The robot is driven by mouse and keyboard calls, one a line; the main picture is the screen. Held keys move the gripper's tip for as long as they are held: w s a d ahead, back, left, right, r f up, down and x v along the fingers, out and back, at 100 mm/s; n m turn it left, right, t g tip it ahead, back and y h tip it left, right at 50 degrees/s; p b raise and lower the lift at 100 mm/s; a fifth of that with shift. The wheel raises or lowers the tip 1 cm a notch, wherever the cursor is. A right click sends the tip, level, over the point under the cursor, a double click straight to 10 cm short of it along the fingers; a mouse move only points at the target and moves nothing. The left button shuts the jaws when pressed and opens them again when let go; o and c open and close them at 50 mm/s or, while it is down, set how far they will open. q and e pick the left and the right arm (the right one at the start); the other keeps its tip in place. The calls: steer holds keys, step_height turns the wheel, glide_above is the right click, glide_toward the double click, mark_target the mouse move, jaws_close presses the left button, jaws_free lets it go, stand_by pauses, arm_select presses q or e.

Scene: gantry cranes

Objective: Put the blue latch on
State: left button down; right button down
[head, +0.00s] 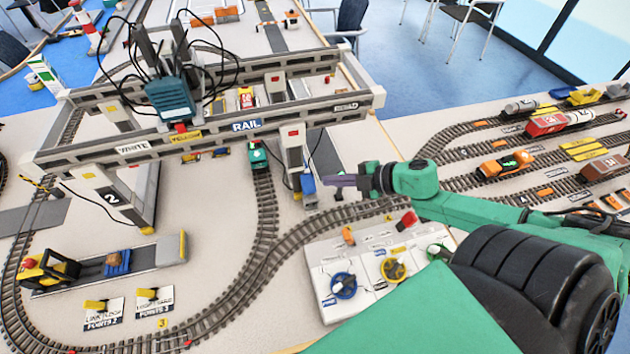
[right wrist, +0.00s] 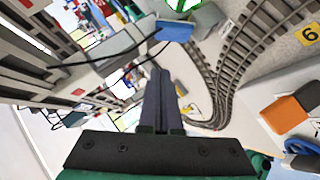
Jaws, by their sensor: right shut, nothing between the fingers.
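A blue piece (head: 308,185), which looks like the blue latch, sits at the foot of the gantry crane's near right leg (head: 292,157). In the right wrist view a blue flap (right wrist: 175,31) shows at the end of a grey block, just beyond the fingertips; I cannot tell whether it is on or off. My right gripper (head: 333,181) is shut and empty. Its fingers point left at the blue piece, with a small gap seen between them. In the right wrist view the shut fingers (right wrist: 160,78) point toward the grey block. My left gripper is not in view.
A white control panel (head: 322,258) with a blue knob (head: 343,285) and a yellow knob (head: 394,269) lies below my right forearm. Curved track (head: 262,235) runs beside the leg. A green locomotive (head: 257,156) stands left of it. Black cables hang near the leg.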

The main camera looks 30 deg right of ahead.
mark_target(303, 179)
steer(key=w+f, duration=0.1)
steer(key=w, duration=0.1)
steer(key=w+a+f+b, duration=0.1)
steer(key=w+f, duration=0.2)
steer(key=w, duration=0.1)
steer(key=shift+a+f+b, duration=0.3)
steer(key=shift+f, duration=0.05)
steer(key=shift+s, duration=0.1)
